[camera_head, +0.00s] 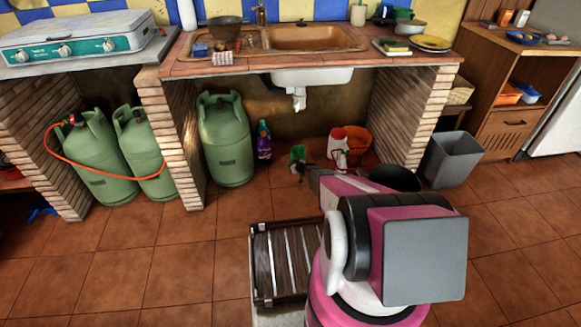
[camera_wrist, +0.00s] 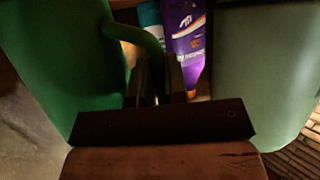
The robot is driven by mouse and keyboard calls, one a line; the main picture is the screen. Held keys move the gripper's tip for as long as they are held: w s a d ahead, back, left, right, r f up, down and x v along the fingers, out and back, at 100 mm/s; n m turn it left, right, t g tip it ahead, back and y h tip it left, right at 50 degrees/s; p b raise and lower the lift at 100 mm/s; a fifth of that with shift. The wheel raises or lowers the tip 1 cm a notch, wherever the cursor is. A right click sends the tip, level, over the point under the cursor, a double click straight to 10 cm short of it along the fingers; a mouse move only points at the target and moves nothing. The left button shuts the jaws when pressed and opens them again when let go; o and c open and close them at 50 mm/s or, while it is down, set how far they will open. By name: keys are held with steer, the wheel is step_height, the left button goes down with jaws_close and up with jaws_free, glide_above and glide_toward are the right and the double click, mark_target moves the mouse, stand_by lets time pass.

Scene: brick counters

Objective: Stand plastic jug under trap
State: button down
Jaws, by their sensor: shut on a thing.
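The green plastic jug (camera_head: 297,152) is low under the sink counter, beneath the white trap (camera_head: 299,98) as seen in the head view. I cannot tell whether its base touches the floor. My gripper (camera_head: 301,169) is shut on the jug's handle. In the wrist view, the jug (camera_wrist: 55,55) fills the left side, and its curved handle runs to the fingers of my gripper (camera_wrist: 160,88). The jug's underside is hidden. The trap hangs from the white sink basin and is not in the wrist view.
A green gas bottle (camera_head: 225,140) and a purple bottle (camera_head: 264,145) stand left of the jug. A white and red container (camera_head: 338,140) and an orange bucket (camera_head: 357,146) stand right. Brick piers (camera_head: 178,135) flank the space. A grey bin (camera_head: 453,158) stands outside.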

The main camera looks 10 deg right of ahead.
steer(key=shift+f, duration=0.35)
steer(key=shift+f, duration=0.15)
steer(key=c, duration=1.1)
jaws_free()
steer(key=shift+c, duration=0.2)
